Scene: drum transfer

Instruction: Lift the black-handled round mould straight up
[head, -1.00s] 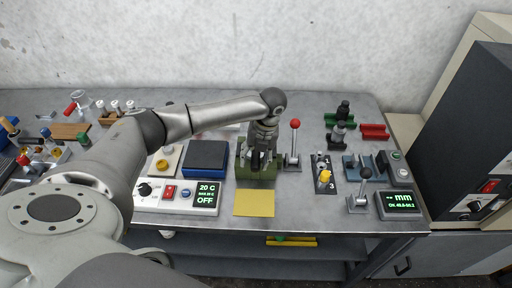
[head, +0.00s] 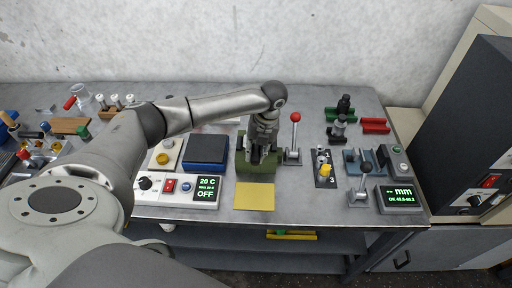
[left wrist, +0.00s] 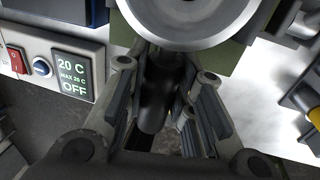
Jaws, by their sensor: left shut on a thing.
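My left gripper (head: 262,150) points down over the green block (head: 255,171) in the middle of the bench. In the left wrist view, the gripper (left wrist: 166,88) has its fingers on either side of a black handle (left wrist: 160,105) and is shut on it. The handle belongs to the round mould, whose pale metal disc (left wrist: 195,14) shows at the top of that view. In the head view the gripper and wrist hide most of the mould. I cannot tell whether the mould is clear of the green block. My right gripper is not in view.
A red-knobbed lever (head: 295,134) stands close at the right of the gripper. A yellow-knobbed selector (head: 324,172) is further right. A dark blue block (head: 207,150) and a temperature unit reading OFF (head: 205,190) are at the left. A yellow sheet (head: 255,197) lies in front.

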